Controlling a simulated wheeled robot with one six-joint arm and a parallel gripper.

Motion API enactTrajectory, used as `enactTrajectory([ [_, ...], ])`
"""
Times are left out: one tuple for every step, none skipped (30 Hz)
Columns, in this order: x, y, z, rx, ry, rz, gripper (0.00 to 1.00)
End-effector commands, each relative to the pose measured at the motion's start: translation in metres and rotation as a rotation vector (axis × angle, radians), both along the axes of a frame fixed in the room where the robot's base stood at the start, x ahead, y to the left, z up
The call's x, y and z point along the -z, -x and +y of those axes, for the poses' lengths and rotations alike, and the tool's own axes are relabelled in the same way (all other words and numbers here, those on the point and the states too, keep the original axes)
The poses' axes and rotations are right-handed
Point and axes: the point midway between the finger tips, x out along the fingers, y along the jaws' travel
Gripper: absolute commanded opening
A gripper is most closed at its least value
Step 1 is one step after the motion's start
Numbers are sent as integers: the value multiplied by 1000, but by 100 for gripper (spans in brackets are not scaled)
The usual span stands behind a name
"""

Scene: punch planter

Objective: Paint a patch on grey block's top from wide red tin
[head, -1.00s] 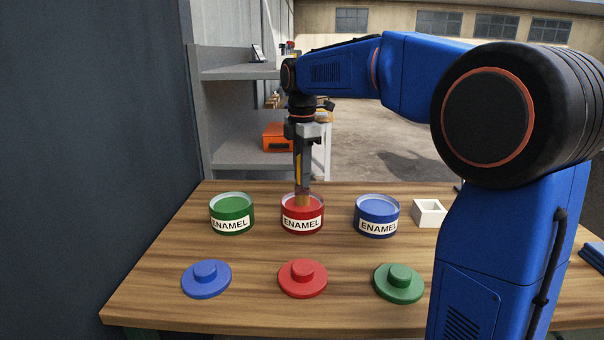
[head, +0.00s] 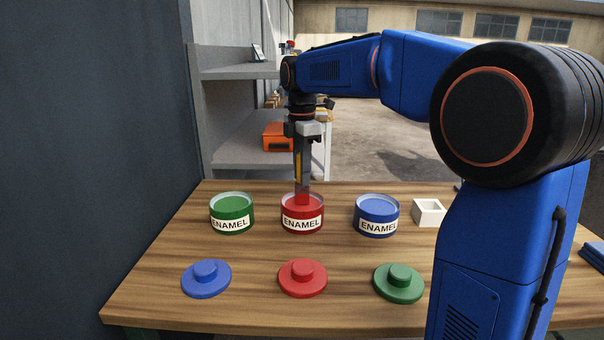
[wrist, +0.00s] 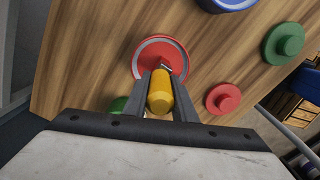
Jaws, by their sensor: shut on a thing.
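The red tin (head: 290,212) stands open in the middle of a row of tins, labelled ENAMEL, with red paint inside. It also shows in the wrist view (wrist: 176,46). My gripper (head: 302,182) is directly above it, pointing down and shut on a brush. The brush's yellow handle (wrist: 159,92) lies between the fingers. The brush's lower end (head: 302,198) is red and reaches into the tin; its tip is hidden by the tin's rim. I do not see a grey block in either view.
An open green tin (head: 232,207) stands left and an open blue tin (head: 377,208) right. Blue (head: 206,279), red (head: 302,279) and green (head: 399,284) lids lie in front.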

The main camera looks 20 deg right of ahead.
Motion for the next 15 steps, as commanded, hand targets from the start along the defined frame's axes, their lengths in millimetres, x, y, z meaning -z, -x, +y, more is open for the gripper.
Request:
enactTrajectory([
  [-4,0,0,0,0,-2,2],
  [-6,0,0,0,0,-2,2],
  [-9,0,0,0,0,-2,2],
  [-11,0,0,0,0,-3,2],
  [-13,0,0,0,0,-3,2],
  [-16,0,0,0,0,-3,2],
  [-18,0,0,0,0,-3,2],
  [-20,0,0,0,0,-3,2],
  [-22,0,0,0,0,-3,2],
  [-24,0,0,0,0,-3,2],
  [-26,0,0,0,-1,-4,2],
  [-29,0,0,0,-1,-4,2],
  [-31,0,0,0,-1,-4,2],
  [-33,0,0,0,-1,-4,2],
  [-35,0,0,0,-1,-4,2],
])
